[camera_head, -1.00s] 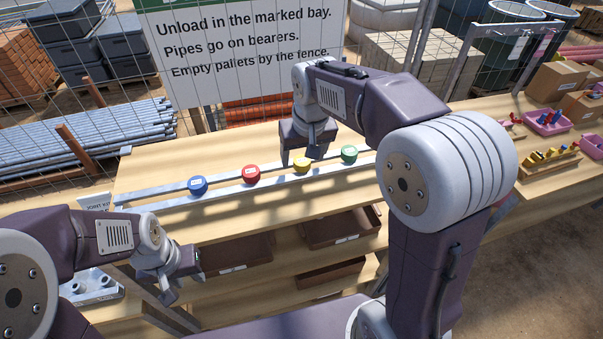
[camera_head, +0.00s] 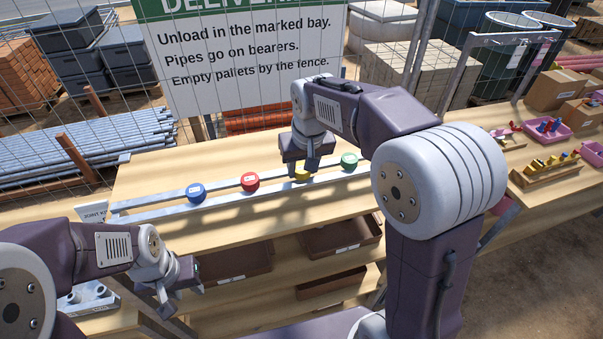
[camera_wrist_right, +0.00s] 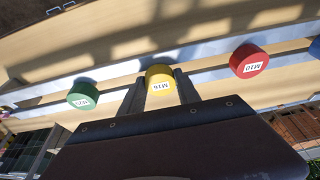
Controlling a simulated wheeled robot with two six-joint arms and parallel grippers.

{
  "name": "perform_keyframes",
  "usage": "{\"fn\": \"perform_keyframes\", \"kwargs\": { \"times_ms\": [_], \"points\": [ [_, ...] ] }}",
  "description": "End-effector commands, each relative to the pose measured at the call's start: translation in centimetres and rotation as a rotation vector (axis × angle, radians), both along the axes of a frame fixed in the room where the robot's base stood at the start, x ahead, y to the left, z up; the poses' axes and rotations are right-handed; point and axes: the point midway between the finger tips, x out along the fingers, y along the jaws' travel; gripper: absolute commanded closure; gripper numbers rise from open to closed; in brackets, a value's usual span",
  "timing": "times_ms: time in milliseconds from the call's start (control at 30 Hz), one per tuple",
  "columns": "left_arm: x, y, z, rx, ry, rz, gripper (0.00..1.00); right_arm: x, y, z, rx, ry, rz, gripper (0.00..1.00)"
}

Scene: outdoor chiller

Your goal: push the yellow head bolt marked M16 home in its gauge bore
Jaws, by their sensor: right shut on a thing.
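The yellow head bolt marked M16 (camera_head: 302,175) sits at the metal rails (camera_head: 222,189) on the bench, between a red head (camera_head: 250,182) and a green head (camera_head: 349,160). My right gripper (camera_head: 306,168) is down over it.
A blue head (camera_head: 196,193) sits at the left of the rails. Brown trays (camera_head: 340,236) stand on the shelf below. A wire fence with a delivery sign (camera_head: 245,60) rises behind. Pink bins (camera_head: 550,131) and a wooden rack of bolts (camera_head: 545,170) are at the right.

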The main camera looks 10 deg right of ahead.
Motion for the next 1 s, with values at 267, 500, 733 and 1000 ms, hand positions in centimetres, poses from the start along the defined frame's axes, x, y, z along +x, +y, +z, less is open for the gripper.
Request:
{"fn": "perform_keyframes", "kwargs": {
  "times_ms": [267, 500, 733, 1000],
  "points": [
    [0.0, 0.0, 3.1, 0.000, 0.000, 0.000, 0.64, 0.0, 0.0, 3.3, 0.000, -0.001, 0.000, 1.00],
    [0.0, 0.0, 5.8, 0.000, 0.000, 0.000, 0.64, 0.0, 0.0, 6.2, 0.000, -0.001, 0.000, 1.00],
    [0.0, 0.0, 6.6, 0.000, 0.000, 0.000, 0.64, 0.0, 0.0, 7.1, 0.000, -0.001, 0.000, 1.00],
    [0.0, 0.0, 6.5, 0.000, 0.000, 0.000, 0.64, 0.0, 0.0, 7.0, 0.000, -0.001, 0.000, 1.00]
  ]
}}
